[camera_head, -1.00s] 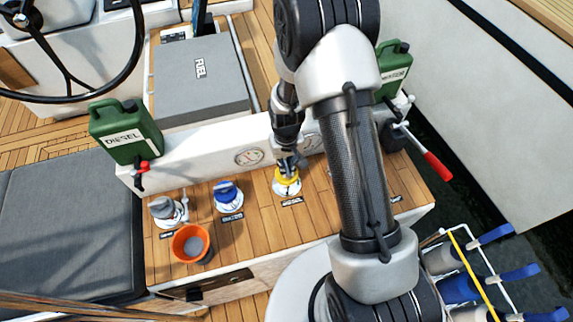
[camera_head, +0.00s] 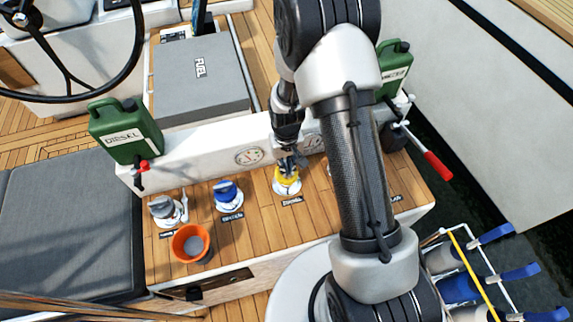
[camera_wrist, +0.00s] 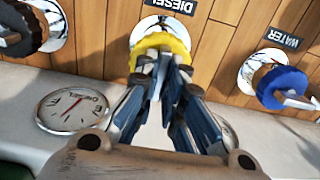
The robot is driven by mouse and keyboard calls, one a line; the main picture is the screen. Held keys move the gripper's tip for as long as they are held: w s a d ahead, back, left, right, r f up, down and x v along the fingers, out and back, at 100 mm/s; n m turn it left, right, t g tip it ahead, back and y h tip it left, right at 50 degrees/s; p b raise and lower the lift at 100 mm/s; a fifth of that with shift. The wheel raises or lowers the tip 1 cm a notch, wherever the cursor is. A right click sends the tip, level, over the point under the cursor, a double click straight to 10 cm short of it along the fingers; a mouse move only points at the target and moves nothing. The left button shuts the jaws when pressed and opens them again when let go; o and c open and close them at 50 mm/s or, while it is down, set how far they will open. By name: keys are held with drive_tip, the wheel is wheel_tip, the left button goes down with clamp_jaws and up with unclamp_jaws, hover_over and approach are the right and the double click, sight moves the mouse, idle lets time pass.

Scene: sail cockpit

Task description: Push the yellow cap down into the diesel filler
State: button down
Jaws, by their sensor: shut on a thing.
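The yellow cap (camera_head: 287,175) is at the diesel filler (camera_head: 288,188), whose white flange shows around and below it on the wooden deck. In the wrist view the yellow cap (camera_wrist: 160,44) sits over the white flange (camera_wrist: 150,25), beside the DIESEL label (camera_wrist: 172,4). My gripper (camera_head: 288,164) is above the cap, pointing down. In the wrist view my gripper (camera_wrist: 162,62) has its fingertips close together at the cap's near side, shut on the cap's grip. The fingers hide part of the cap, and I cannot tell how deep it sits.
A blue-capped water filler (camera_head: 228,194) and a grey-capped filler (camera_head: 166,211) stand to the left. An orange cup (camera_head: 191,244) is in front of them. A white ledge with gauges (camera_head: 249,156) runs behind. Green jugs (camera_head: 125,132) stand on either side.

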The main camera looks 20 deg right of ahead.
drive_tip(key=shift+f+b, duration=0.45)
drive_tip(key=shift+f, duration=0.2)
drive_tip(key=c, duration=2)
unclamp_jaws()
drive_tip(key=shift+o, duration=0.2)
drive_tip(key=shift+r, duration=0.1)
wheel_tip(320, 180, up, 11)
drive_tip(key=p, duration=0.7)
drive_tip(key=shift+p, duration=0.35)
